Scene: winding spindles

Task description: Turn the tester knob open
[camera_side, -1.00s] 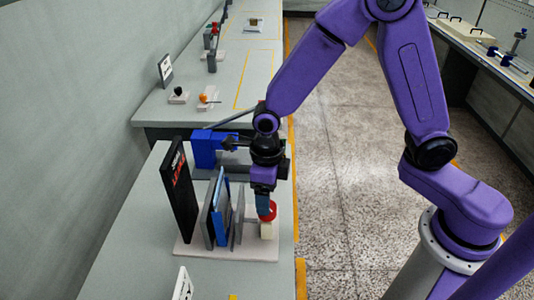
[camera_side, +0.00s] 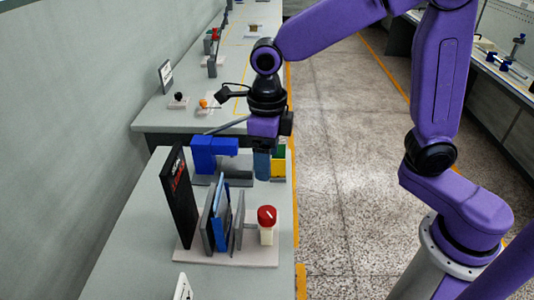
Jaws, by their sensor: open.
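The knob (camera_side: 267,216) is red with a white mark on top. It sits on a cream-coloured post at the right end of a pale base plate (camera_side: 225,256). My gripper (camera_side: 262,172) is above and behind the knob, pointing down, and apart from it. Its fingers are small in this view, and nothing shows between them. A blue block-like device (camera_side: 213,147) stands behind the plate, to the left of my gripper.
Upright grey and blue plates (camera_side: 221,215) and a tall black panel (camera_side: 179,197) with red lettering stand left of the knob. A yellow and green block (camera_side: 278,162) is just right of my gripper. Another bench (camera_side: 180,117) with small fixtures lies beyond.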

